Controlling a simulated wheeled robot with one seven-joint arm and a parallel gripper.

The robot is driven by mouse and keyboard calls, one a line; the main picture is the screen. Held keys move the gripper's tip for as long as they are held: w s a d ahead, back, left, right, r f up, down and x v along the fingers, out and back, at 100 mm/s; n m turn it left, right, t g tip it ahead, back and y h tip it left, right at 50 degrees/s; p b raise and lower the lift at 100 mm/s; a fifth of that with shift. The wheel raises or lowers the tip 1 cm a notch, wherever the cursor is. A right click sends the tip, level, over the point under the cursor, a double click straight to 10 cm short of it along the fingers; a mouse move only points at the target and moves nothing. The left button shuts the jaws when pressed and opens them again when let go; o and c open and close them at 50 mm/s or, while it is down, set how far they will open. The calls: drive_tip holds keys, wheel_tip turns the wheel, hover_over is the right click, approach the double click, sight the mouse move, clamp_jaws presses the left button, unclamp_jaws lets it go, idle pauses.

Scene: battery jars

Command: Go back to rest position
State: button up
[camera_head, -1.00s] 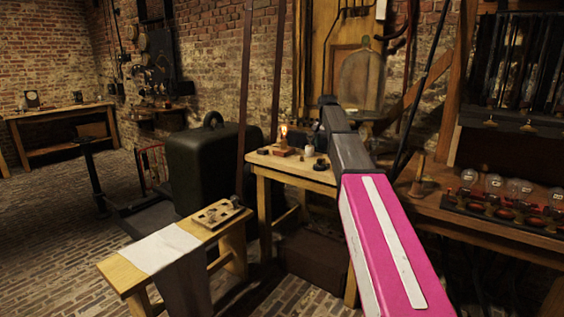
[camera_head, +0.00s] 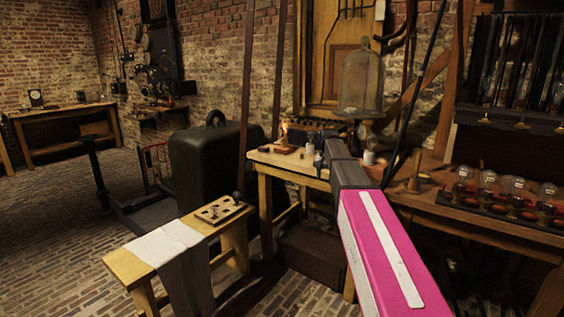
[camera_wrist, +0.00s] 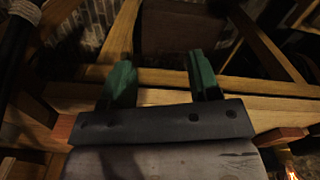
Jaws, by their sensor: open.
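My gripper (camera_wrist: 162,82) shows in the wrist view as two green fingers set well apart, open, with nothing between them. Beyond the fingers are wooden beams and a dark brown box.
A wooden bench (camera_head: 122,268) with a white cloth (camera_head: 165,242) and a small wooden board (camera_head: 221,210) stands front left. A dark green case (camera_head: 205,165) is behind it. A glass bell jar (camera_head: 360,82) stands at the back. Brick floor lies open at left.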

drive_tip(key=s+f+n, duration=0.3)
drive_tip(key=s+f, duration=2.3)
drive_tip(key=s, duration=0.5)
drive_tip(key=shift+f+n, duration=0.3)
drive_tip(key=shift+f, duration=0.1)
